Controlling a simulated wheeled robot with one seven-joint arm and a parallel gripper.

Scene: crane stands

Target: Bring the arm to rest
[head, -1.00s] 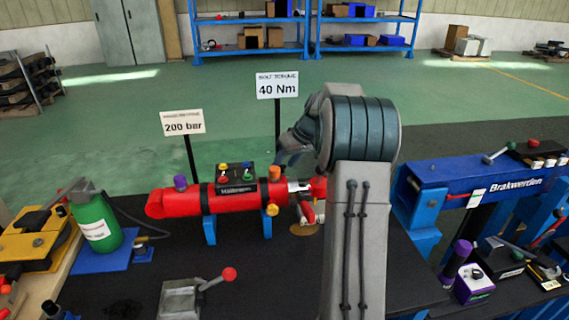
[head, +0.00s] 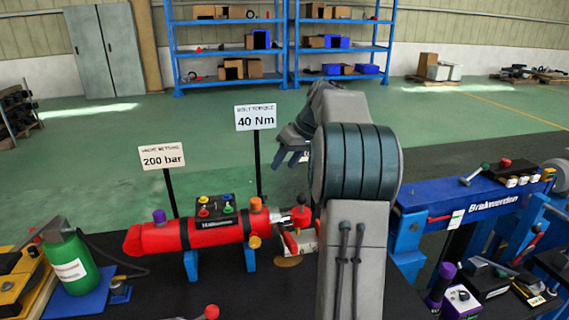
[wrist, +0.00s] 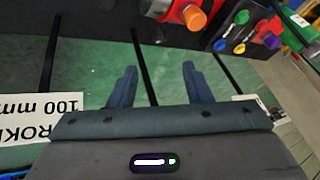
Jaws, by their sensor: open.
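My gripper (head: 294,157) is raised in the head view, above and behind the right end of the red cylinder (head: 158,238). Its two blue-grey fingers are apart with nothing between them. The gripper also shows in the wrist view (wrist: 158,88), with the fingers spread over green floor and a thin black post behind them. My arm's big joint and grey link cover the middle right of the head view and hide part of the bench behind them.
Signs reading 200 bar (head: 162,157) and 40 Nm (head: 255,117) stand on thin posts left of my gripper. A blue Brakwerden beam (head: 470,198) lies to the right. A green bottle (head: 70,263) stands at left. Blue shelves (head: 230,55) are far back.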

